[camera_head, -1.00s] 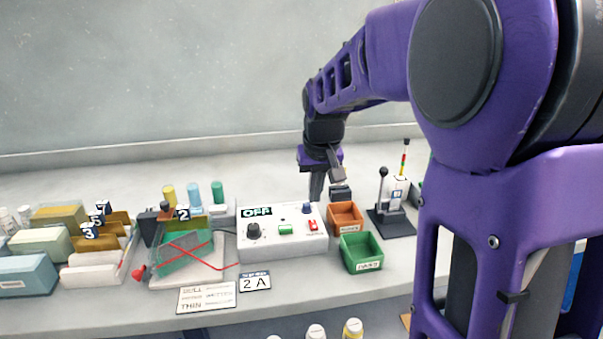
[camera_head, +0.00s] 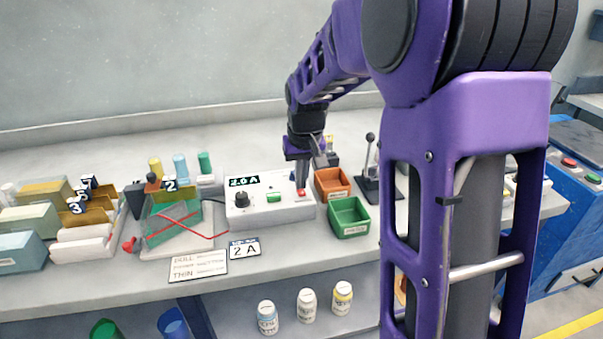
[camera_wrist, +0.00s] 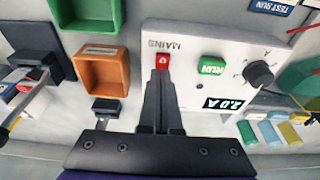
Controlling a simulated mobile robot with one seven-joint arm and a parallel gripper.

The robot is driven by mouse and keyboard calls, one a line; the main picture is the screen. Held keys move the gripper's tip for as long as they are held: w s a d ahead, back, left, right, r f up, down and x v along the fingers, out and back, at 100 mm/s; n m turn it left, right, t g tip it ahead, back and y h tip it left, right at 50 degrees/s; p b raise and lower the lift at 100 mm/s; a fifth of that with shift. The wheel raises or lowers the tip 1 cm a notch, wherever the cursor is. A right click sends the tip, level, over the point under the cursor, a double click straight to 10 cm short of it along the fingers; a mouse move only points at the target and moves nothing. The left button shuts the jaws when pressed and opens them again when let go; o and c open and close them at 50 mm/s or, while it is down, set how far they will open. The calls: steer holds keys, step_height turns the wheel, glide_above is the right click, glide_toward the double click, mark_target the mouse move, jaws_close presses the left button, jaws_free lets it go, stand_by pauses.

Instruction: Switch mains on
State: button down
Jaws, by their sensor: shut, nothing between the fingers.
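The white power supply box (camera_head: 262,214) stands on the bench; its display (camera_head: 244,181) reads 2.0 A. The red mains switch (camera_head: 301,192) is on the box's right side, and it also shows under the MAINS label in the wrist view (camera_wrist: 162,61). My gripper (camera_head: 302,185) is shut and points down, with its tips at the red switch. In the wrist view the closed fingertips (camera_wrist: 160,76) reach the switch's near edge; whether they touch it I cannot tell. The green RUN button (camera_wrist: 212,67) and black knob (camera_wrist: 259,74) are beside it.
An orange bin (camera_head: 332,183) and a green bin (camera_head: 349,217) stand right of the box.

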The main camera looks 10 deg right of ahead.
steer(key=shift+s, duration=0.9)
steer(key=shift+r, duration=0.1)
steer(key=shift+r, duration=0.25)
steer(key=p+v, duration=0.3)
steer(key=v, duration=0.1)
steer(key=shift+w, duration=0.2)
steer(key=s+r, duration=0.4)
steer(key=r, duration=0.4)
steer(key=shift+s+p, duration=0.4)
steer(key=shift+p, duration=0.05)
steer(key=shift+r, duration=0.1)
